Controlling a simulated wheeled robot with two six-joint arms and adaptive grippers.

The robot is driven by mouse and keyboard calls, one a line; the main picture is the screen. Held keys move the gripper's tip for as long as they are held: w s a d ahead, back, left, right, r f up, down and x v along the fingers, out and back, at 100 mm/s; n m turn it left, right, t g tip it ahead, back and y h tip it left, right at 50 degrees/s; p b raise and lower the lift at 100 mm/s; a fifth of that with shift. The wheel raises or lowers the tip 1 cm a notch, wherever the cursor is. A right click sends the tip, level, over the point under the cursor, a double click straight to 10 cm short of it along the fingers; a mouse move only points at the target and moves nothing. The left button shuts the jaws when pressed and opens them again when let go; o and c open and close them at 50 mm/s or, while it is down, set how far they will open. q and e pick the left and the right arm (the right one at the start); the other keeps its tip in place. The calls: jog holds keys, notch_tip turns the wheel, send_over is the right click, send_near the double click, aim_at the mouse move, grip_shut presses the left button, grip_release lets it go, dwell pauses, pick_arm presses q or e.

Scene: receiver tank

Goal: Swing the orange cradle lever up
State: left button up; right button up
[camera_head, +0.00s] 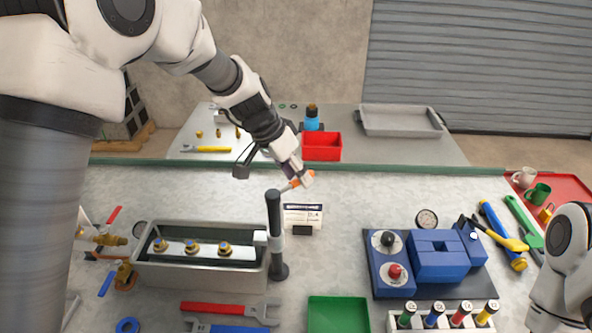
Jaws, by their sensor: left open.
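The orange lever (290,185) shows as a small orange-tipped bar near the top of a dark upright post (274,225). The post stands at the right end of a grey metal tank (200,272) with brass fittings along a white bar. My left gripper (274,175) reaches down from the upper left and is open, its fingers spread at the lever and the post's top. One finger overlaps the lever in the picture, and part of the lever is hidden. I cannot tell whether they touch. Only a part of my right arm shows at the lower right; its gripper is out of view.
A small label stand (302,216) is right of the post. A blue fixture (437,257), vials (446,317) and a green tray (338,314) lie to the right. A red bin (321,146) and grey tray (400,121) sit behind. Wrenches (229,310) lie in front.

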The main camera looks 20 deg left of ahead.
pick_arm(q)
jog(key=shift+f, duration=0.1)
grip_shut()
